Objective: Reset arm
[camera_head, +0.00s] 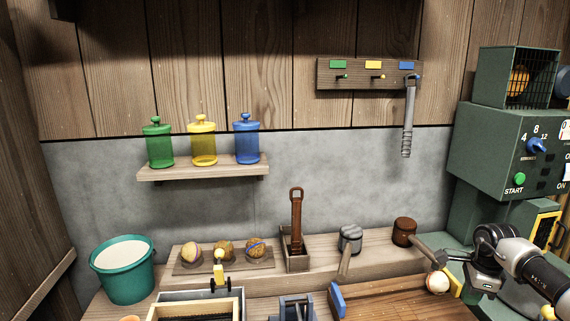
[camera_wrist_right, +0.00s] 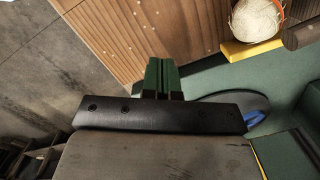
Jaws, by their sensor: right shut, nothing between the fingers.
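My right arm comes in from the right in the head view, with its gripper (camera_head: 483,284) low over the green machine's base. In the right wrist view the green fingers of my right gripper (camera_wrist_right: 163,76) are pressed together with nothing between them. They are beside the edge of the wooden bench top (camera_wrist_right: 150,30). My left arm and gripper do not show.
A pale ball (camera_head: 438,282) lies by a yellow block (camera_head: 456,283), left of my right gripper. The green machine (camera_head: 497,145) stands at right. A teal bucket (camera_head: 124,282) stands at left; jars sit on a shelf (camera_head: 205,170).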

